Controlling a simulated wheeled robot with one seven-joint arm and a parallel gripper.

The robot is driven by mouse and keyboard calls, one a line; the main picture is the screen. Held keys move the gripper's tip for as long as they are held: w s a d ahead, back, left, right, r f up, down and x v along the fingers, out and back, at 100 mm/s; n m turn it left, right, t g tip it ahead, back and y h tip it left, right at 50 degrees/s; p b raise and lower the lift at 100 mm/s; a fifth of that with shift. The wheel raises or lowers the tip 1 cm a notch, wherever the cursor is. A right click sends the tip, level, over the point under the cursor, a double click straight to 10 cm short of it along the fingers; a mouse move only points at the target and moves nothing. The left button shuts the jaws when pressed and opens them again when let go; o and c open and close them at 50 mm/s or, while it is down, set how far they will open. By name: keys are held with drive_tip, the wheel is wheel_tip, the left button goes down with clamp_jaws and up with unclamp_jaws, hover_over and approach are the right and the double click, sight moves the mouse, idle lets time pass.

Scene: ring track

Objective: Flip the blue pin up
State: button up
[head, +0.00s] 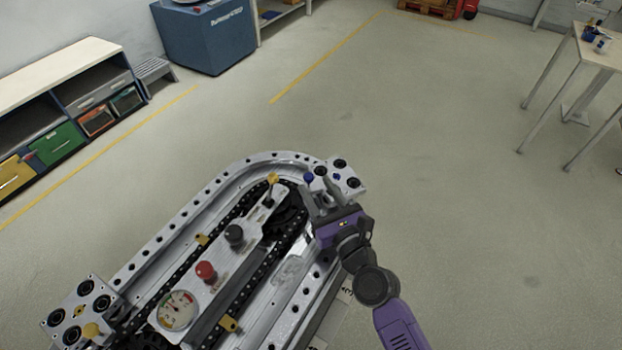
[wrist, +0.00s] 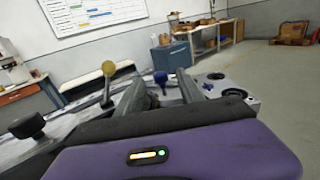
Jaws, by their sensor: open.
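The blue pin (head: 308,177) has a round blue knob and stands at the far right end of the ring track (head: 225,180). In the wrist view the blue pin (wrist: 160,77) shows just beyond and between my two fingers, its knob upright and its lower part hidden. My gripper (head: 315,187) is open, with its fingers pointing at the pin from the near side. The fingers also show in the wrist view (wrist: 160,88). I cannot tell whether either finger touches the pin.
A yellow-knobbed lever (head: 272,179) stands left of the pin. A black knob (head: 234,233), a red knob (head: 206,270) and a gauge (head: 177,310) sit along the track's middle. A wheeled plate (head: 341,177) lies right behind my fingers. The floor beyond is clear.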

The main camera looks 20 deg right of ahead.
drive_tip(key=shift+s, duration=1.4)
drive_tip(key=shift+n, duration=0.3)
drive_tip(key=shift+d+n, duration=0.15)
drive_tip(key=shift+n, duration=0.45)
drive_tip(key=s+r+n+g+b, duration=0.1)
drive_tip(key=s+r+n, duration=0.1)
drive_tip(key=s+n, duration=1.5)
drive_tip(key=s+r+n+g+b, duration=0.1)
drive_tip(key=s+r+n+g, duration=0.1)
drive_tip(key=s+n, duration=1.4)
drive_tip(key=s, duration=0.2)
drive_tip(key=shift+s+n+h, duration=0.3)
drive_tip(key=shift+s+n, duration=0.05)
drive_tip(key=shift+n, duration=0.05)
